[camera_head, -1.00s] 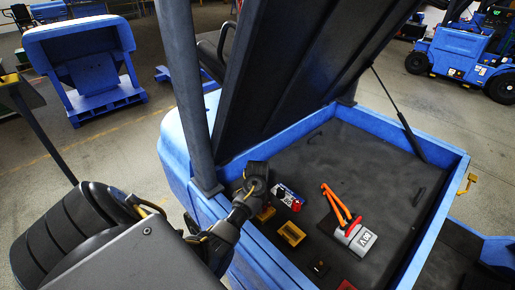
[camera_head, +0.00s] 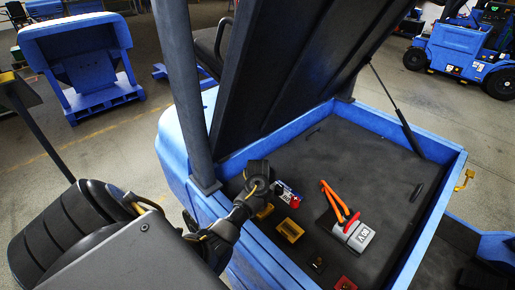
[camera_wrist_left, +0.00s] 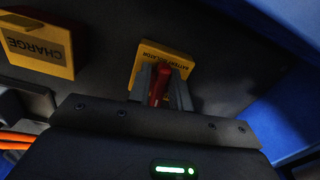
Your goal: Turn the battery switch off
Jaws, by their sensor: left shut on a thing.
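The battery switch is a red handle (camera_wrist_left: 160,84) on a yellow plate (camera_wrist_left: 179,57) marked BATTERY ISOLATOR, seen in the left wrist view. My left gripper (camera_wrist_left: 161,88) is shut on the red handle, with one grey finger on each side. In the head view my left arm reaches in over the left rim of the blue truck's open compartment. A bit of yellow plate (camera_head: 265,211) shows beside the gripper there, but the handle is hidden. My right gripper is not in view.
A yellow CHARGE box (camera_wrist_left: 37,45) is left of the switch in the wrist view. A grey connector (camera_head: 354,234) with orange cables lies on the dark deck. The raised dark lid (camera_head: 290,80) and a grey post (camera_head: 182,90) stand close to my arm.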

